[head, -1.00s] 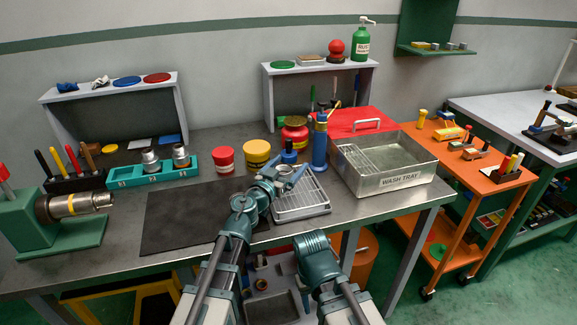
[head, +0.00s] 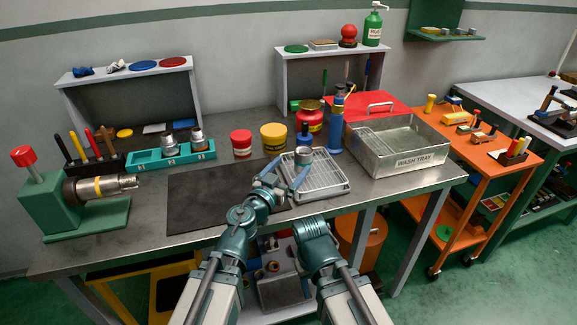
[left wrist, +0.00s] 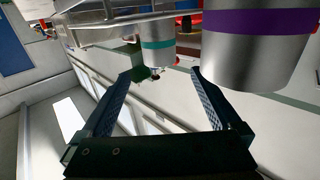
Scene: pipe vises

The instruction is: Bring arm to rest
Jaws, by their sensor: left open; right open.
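My left gripper (head: 284,175) is over the front left edge of the wire rack (head: 330,185), its two fingers apart and empty.
The metal wash tray (head: 415,161) stands right of the rack. A dark mat (head: 205,205) lies bare to the left. A green vise (head: 50,200) holds a metal pipe at far left. A teal holder (head: 150,163) with metal fittings, a red tin and a yellow tin stand behind.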

